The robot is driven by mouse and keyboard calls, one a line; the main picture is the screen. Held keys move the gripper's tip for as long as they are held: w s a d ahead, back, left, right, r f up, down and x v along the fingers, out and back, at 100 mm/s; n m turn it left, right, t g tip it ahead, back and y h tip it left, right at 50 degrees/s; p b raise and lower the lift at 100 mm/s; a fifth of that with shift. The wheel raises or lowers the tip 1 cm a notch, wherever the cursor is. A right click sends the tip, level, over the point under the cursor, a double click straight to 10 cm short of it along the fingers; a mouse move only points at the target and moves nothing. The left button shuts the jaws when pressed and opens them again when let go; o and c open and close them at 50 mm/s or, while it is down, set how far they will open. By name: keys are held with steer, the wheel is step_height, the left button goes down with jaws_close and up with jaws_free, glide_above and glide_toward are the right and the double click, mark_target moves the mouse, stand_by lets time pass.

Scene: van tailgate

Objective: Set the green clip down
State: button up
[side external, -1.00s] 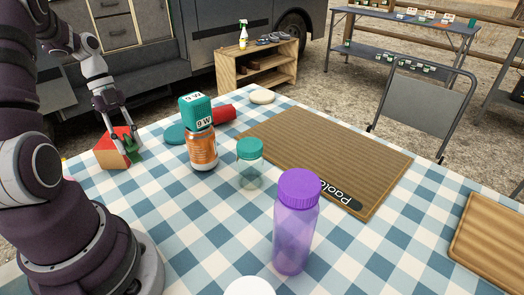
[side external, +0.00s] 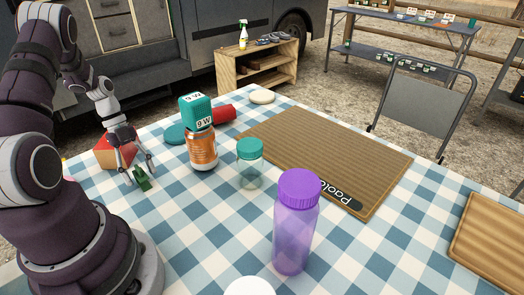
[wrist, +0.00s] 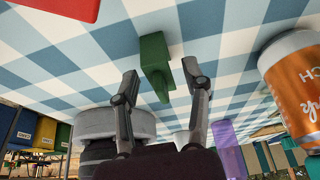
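The green clip (side external: 142,179) is on or just above the blue-and-white checked cloth, in front of the red-orange block (side external: 108,152). The wrist view shows the clip (wrist: 155,62) against the cloth, between and just beyond my fingertips. My gripper (side external: 138,172) is open over it. In the wrist view, the fingers of my gripper (wrist: 160,78) are spread, with a gap on each side of the clip. Whether its underside touches the cloth is hard to tell.
An orange can (side external: 202,148) with a teal block (side external: 196,112) on top stands to the right. The cloth between clip and can is clear.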

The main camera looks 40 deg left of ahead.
mark_target(136, 165)
steer(key=shift+r, duration=0.1)
steer(key=v, duration=0.7)
steer(key=w+d+r+n+y, duration=0.2)
steer(key=w+d+r+n, duration=0.2)
steer(key=w+d+r, duration=0.15)
steer(key=s+d+r+n+t+y, duration=0.1)
steer(key=d+r+n+t, duration=0.1)
steer(key=d+n, duration=0.5)
steer(key=s+d+r+n+t+y, duration=0.1)
steer(key=s+d+r+n+t, duration=0.1)
steer(key=d+r+n, duration=0.3)
steer(key=d+n+t, duration=0.1)
steer(key=d+n, duration=0.1)
steer(key=d, duration=0.1)
steer(key=shift+d+t, duration=0.2)
steer(key=shift+t, duration=0.1)
